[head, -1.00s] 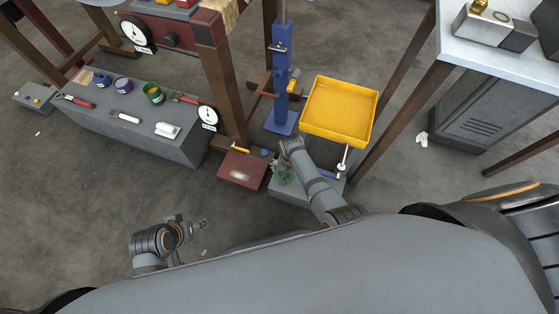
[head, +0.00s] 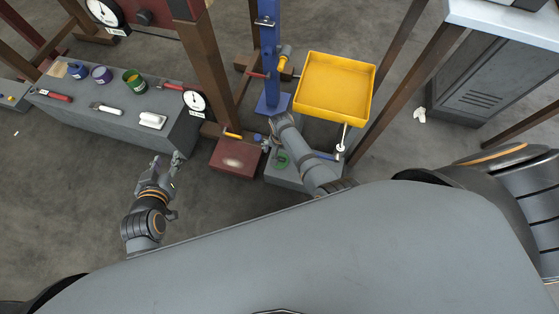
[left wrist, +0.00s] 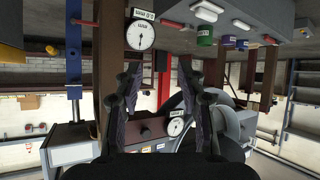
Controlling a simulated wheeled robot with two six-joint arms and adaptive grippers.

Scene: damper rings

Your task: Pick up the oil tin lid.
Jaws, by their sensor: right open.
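I cannot make out for sure which thing is the oil tin lid. A green tin (head: 133,80), a purple tin (head: 101,75) and a blue tin (head: 78,71) stand on the long grey bench (head: 120,128). The green tin also shows in the left wrist view (left wrist: 204,37). A green curved piece (head: 283,160) lies on a low grey box under my right arm. My left gripper (head: 166,162) is open and empty, in front of the bench; its spread fingers show in the left wrist view (left wrist: 167,90). My right gripper (head: 269,147) is open beside the green piece, partly hidden by its arm.
A dark red box (head: 235,160) stands between my grippers. A yellow tray (head: 335,88) is beside the blue post (head: 270,65). A dial gauge (head: 194,101) is at the bench's right end. Bare floor lies in front of the bench.

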